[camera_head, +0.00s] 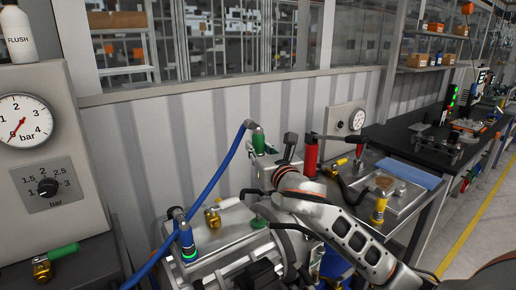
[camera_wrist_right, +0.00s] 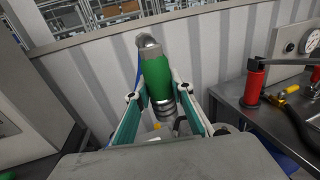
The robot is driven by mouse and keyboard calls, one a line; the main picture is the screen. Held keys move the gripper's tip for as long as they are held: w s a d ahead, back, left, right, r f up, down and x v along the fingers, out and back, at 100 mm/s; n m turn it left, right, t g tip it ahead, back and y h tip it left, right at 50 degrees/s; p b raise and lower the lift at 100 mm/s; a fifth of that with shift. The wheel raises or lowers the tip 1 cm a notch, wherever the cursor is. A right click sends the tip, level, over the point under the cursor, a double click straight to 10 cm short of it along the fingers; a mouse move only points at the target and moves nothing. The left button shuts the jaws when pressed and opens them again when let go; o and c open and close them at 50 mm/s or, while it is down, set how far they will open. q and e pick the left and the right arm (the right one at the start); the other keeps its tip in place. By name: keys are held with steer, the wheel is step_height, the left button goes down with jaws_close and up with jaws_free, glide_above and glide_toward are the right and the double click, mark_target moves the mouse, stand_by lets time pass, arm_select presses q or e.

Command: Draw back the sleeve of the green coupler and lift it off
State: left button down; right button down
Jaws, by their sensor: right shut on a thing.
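My right gripper (camera_wrist_right: 158,95) is shut on the green coupler, one teal-lined finger on each side. In the head view my right gripper (camera_head: 262,152) is small and partly hidden by its own wrist. What lies under the coupler is mostly hidden. My left gripper is not in view.
A blue coupler (camera_head: 186,238) with a glowing green ring stands on the unit at front left. A red cylinder (camera_head: 311,155) stands right of the coupler. A gauge panel (camera_head: 40,150) fills the left.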

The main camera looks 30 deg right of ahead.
mark_target(260, 132)
steer(key=shift+r, duration=0.2)
steer(key=shift+r, duration=2.35)
